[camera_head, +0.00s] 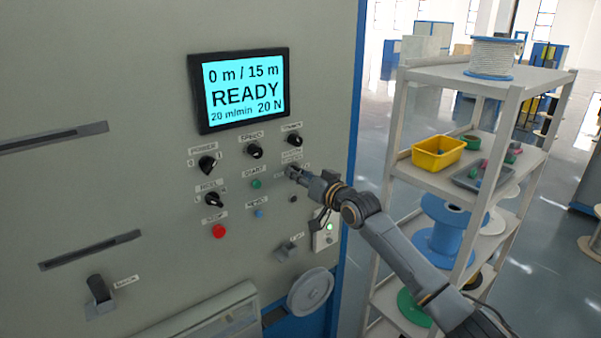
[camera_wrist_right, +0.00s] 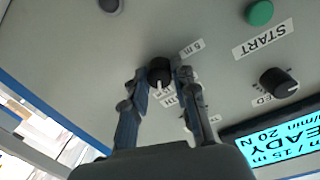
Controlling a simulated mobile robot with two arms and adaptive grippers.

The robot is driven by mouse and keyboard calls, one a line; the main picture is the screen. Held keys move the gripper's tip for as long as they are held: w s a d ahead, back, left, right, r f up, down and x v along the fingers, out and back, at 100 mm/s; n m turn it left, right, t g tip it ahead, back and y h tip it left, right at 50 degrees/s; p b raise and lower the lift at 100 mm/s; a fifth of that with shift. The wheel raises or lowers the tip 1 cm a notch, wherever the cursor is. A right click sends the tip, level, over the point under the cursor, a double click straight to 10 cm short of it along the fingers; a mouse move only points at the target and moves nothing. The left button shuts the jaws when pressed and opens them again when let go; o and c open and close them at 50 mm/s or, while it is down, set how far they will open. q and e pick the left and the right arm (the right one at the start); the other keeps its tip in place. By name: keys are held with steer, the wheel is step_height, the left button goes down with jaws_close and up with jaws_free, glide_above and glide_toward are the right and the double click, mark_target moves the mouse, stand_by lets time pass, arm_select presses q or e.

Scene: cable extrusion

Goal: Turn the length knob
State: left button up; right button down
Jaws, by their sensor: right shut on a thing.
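The length knob (camera_wrist_right: 160,70) is a small black round knob with a pale pointer mark, on the grey panel. In the right wrist view a "5 m" label is beside it, and other labels are partly covered by a finger. My right gripper (camera_head: 292,171) is at this knob and mostly hides it in the head view. In the right wrist view the gripper's two fingers are shut on the knob, one on each side. The screen (camera_head: 240,90) reads "0 m / 15 m", "READY", "20 m/min" and "20 N". My left gripper is not in view.
Around it on the panel are the speed knob (camera_head: 254,151), another black knob (camera_head: 295,140), the green start button (camera_head: 256,184), the blue button (camera_head: 259,213) and the red stop button (camera_head: 219,231). A shelf (camera_head: 446,185) with a yellow bin (camera_head: 438,153) and spools stands right of my right arm.

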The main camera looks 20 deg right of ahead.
steer(key=m+y+p, duration=0.1)
steer(key=m+p, duration=0.1)
steer(key=m, duration=0.9)
steer(key=shift+d+r, duration=0.1)
steer(key=shift+d, duration=0.05)
stand_by(0.4)
steer(key=c, duration=1.1)
jaws_free()
steer(key=shift+o, duration=0.2)
steer(key=v, duration=1.2)
steer(key=shift+w+d+r, duration=0.1)
steer(key=shift+w+r, duration=0.05)
